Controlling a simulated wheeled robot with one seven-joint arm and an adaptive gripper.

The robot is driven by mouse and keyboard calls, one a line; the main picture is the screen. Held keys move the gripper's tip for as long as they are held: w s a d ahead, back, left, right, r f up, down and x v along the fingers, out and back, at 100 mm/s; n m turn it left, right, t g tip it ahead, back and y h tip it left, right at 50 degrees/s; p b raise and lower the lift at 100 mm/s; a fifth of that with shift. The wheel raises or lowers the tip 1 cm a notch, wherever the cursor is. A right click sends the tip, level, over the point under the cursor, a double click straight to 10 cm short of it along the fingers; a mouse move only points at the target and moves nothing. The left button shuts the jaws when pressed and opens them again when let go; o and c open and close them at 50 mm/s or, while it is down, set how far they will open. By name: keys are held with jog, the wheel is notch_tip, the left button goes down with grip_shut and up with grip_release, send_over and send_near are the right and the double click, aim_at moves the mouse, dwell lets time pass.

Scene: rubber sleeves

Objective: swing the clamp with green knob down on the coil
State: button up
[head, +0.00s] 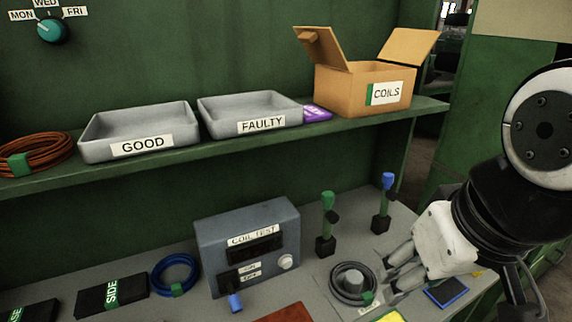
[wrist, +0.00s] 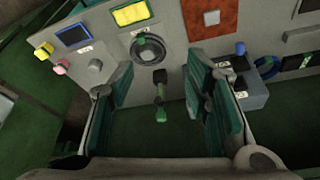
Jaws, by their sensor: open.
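The clamp with the green knob (head: 327,204) stands upright behind the coil, with its arm raised off it. In the wrist view the green-knobbed clamp (wrist: 160,93) shows in the gap between my fingers. The dark coil (head: 339,286) lies around a grey round post on the bench; it also shows above the clamp in the wrist view (wrist: 139,54). My gripper (head: 388,272) is open and empty, to the right of the coil in the head view and apart from the green knob. A second clamp with a blue knob (head: 388,181) stands upright to the right, behind my gripper.
The grey coil test box (head: 207,242) stands left of the clamp, with a blue lever (head: 234,302) at its front. A shelf above holds the good tray (head: 92,146), the faulty tray (head: 215,120) and a cardboard box (head: 338,90). A blue coil (head: 160,274) lies left.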

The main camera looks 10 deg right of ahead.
jog(key=shift+w+a, duration=0.1)
jog(key=shift+w, duration=0.25)
jog(key=c, duration=0.4)
jog(key=w+g+y, duration=0.1)
jog(key=w, duration=0.2)
jog(key=w+a+f+g+y+b, duration=0.1)
jog(key=w, duration=0.2)
jog(key=w+a+g+y, duration=0.1)
jog(key=w, duration=0.2)
jog(key=shift+w+a+f+m+g, duration=0.15)
jog(key=shift+w+f+m+g, duration=0.15)
jog(key=shift+f+m+g, duration=0.1)
grip_shut()
jog(key=w+d+f+m+y+b, duration=0.1)
jog(key=w+d+f+y, duration=0.15)
jog(key=w, duration=0.45)
jog(key=w+d+f+y+b, duration=0.1)
jog(key=w+f+y, duration=0.1)
jog(key=w+y, duration=0.3)
jog(key=w+d+f+m+y+b, duration=0.1)
jog(key=w+d+f+y, duration=0.15)
jog(key=w, duration=0.55)
jog(key=w+d+f+m+t+y, duration=0.1)
jog(key=w+d+f+t+y, duration=0.2)
jog(key=d, duration=0.5)
jog(key=shift+w+d+f+t+y+b, duration=0.2)
jog(key=shift+w+f+t+y+b, duration=0.2)
jog(key=shift+w+f+t, duration=0.7)
jog(key=shift+w+r+g, duration=0.3)
jog(key=shift+r, duration=0.1)
